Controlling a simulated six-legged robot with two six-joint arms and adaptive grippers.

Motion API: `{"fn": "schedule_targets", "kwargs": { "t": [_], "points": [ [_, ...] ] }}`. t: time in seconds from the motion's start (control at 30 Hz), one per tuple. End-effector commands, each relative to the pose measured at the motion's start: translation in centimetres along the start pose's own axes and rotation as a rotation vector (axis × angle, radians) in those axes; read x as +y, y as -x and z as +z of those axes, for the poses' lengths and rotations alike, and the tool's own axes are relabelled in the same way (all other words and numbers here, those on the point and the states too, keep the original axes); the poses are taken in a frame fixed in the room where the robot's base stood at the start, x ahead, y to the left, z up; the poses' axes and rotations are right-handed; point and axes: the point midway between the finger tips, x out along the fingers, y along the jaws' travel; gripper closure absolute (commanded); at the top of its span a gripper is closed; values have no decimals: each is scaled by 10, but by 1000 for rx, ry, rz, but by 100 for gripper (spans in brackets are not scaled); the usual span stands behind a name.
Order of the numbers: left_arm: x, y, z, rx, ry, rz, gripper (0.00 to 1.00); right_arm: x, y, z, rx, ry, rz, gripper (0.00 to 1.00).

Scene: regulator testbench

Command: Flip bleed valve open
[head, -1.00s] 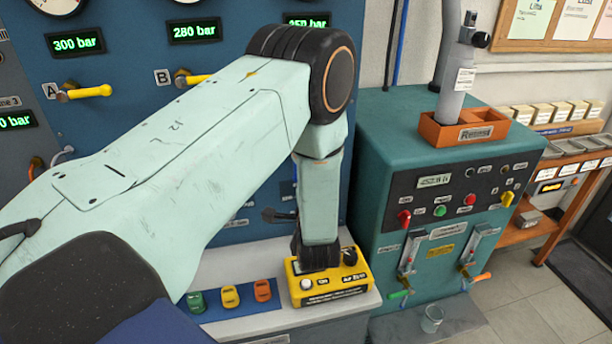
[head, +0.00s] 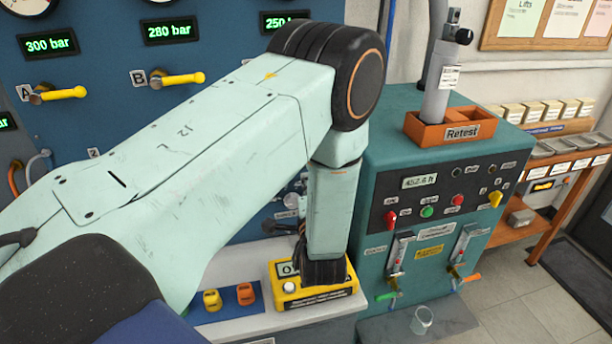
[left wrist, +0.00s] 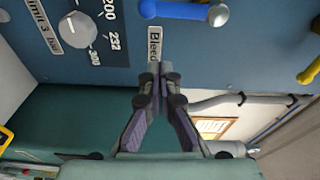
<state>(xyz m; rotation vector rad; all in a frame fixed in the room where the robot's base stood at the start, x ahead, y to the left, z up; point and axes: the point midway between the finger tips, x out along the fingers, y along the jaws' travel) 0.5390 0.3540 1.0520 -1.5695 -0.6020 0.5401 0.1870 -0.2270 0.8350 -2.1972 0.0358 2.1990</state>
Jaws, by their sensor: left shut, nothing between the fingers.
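The bleed valve appears in the left wrist view as a blue lever (left wrist: 185,11) on the blue panel, beside the "Bleed" label (left wrist: 154,45). The lever lies across the top of the picture, with rounded ends. My left gripper (left wrist: 160,70) is shut and empty. Its fingertips are just below the label and the lever in that view; a gap shows to the lever. In the head view my left arm hides the bleed valve and most of the gripper. My right gripper is in neither view.
Yellow handles A (head: 58,94) and B (head: 178,79) stick out of the panel. A yellow control box (head: 312,297) sits on the ledge under my left wrist. A teal cabinet (head: 385,150) stands close on the right, with an orange tray (head: 425,133) on top.

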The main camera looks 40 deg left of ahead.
Motion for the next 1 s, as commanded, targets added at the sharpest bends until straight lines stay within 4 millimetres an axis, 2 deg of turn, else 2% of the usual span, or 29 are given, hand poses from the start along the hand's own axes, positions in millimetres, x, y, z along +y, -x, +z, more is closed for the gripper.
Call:
{"fn": "schedule_targets", "kwargs": {
  "t": [0.03, 0.2, 0.4, 1.0],
  "points": [
    [0, 10, 0, 5, -4, 0, 100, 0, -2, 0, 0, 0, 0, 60],
    [0, 37, 1, 4, -4, -1, 100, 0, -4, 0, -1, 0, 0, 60],
    [-1, 54, 1, 2, -1, 0, 100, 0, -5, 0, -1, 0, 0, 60],
    [-1, 58, 0, -1, 1, -1, 100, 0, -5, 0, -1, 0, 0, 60]
  ]
}}
